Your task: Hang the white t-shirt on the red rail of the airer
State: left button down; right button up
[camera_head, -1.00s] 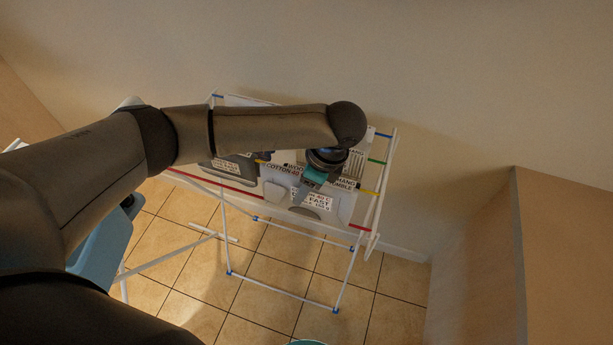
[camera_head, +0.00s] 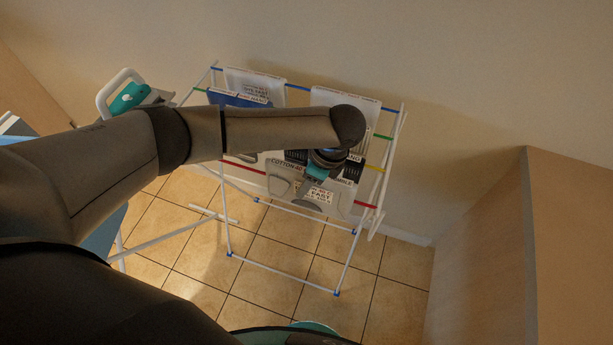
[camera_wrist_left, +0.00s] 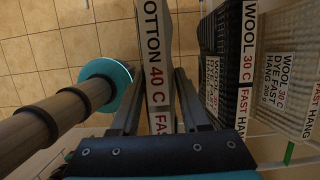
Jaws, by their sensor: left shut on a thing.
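My left gripper (camera_head: 306,192) points down at the front of the airer and is shut on a pale garment. In the left wrist view, the white t-shirt (camera_wrist_left: 180,12) lies between the fingers (camera_wrist_left: 155,100), with a label reading COTTON 40 C FAST. In the head view its label (camera_head: 287,163) shows beside the gripper; much of the cloth is hidden by my arm. The red rail (camera_head: 365,205) runs along the airer's front edge, and the pale cloth hangs in front of its middle part. I cannot tell whether the cloth is over the rail. My right gripper is not in view.
The other rails are yellow (camera_head: 376,169), green (camera_head: 383,137) and blue (camera_head: 298,87). White and dark labelled clothes hang behind, close to the gripper. A teal iron (camera_head: 130,97) stands at the left. A teal round rim (camera_head: 318,326) shows on the tiled floor. A wall closes the right.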

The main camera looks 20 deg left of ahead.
pick_arm(q)
jog(key=shift+f+b, duration=1.05)
jog(key=shift+f, duration=1.1)
jog(key=shift+c, duration=1.6)
grip_release()
jog(key=p+v, duration=0.1)
jog(key=v, duration=1.4)
jog(key=shift+w+r+p, duration=0.1)
jog(key=shift+r+p, duration=0.05)
jog(key=shift+p, duration=0.2)
jog(key=shift+d, duration=0.1)
